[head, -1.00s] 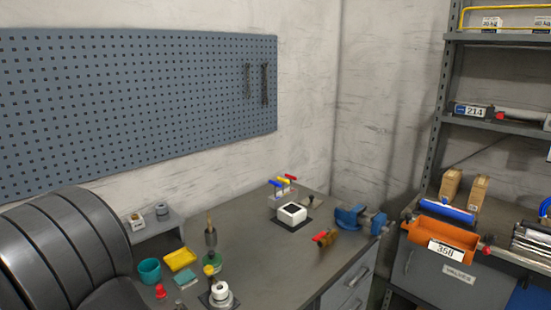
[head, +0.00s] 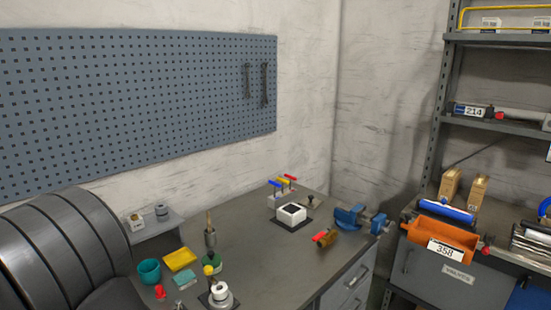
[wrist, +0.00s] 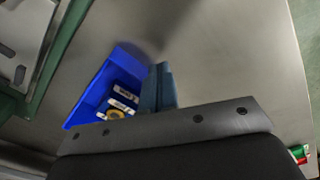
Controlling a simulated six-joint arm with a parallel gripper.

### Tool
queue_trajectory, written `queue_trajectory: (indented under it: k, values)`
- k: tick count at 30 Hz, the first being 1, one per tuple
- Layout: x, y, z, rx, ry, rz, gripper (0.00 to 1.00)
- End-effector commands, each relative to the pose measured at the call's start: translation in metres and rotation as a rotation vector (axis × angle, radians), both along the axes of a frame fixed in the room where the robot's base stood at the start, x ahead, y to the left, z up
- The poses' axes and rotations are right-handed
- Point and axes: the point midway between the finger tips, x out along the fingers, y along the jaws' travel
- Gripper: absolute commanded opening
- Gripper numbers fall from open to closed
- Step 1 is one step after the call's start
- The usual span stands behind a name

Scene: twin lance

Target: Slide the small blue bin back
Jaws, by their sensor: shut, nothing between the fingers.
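The small blue bin (wrist: 107,88) is in the wrist view, left of centre, on a grey surface. It holds white-labelled pieces and a tan ring (wrist: 115,113). My gripper (wrist: 160,75) is shut and empty, its blue-grey fingers close beside the bin's right side. I cannot tell whether they touch it. The wrist bracket hides the bin's near end. My gripper does not show in the head view, and I cannot make out the small bin there.
In the wrist view, a green-edged frame (wrist: 62,55) stands left of the bin, and the surface to the right is clear. A red and green item (wrist: 300,153) lies at lower right. The head view shows a cluttered workbench (head: 262,262) and an orange bin (head: 440,240) by the shelves.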

Motion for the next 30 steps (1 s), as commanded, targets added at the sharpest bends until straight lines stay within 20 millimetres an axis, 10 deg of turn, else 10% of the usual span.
queue_trajectory:
  k: [30]
  values:
    - [0.000, 0.000, -0.014, 0.000, 0.000, 0.000, 0.00]
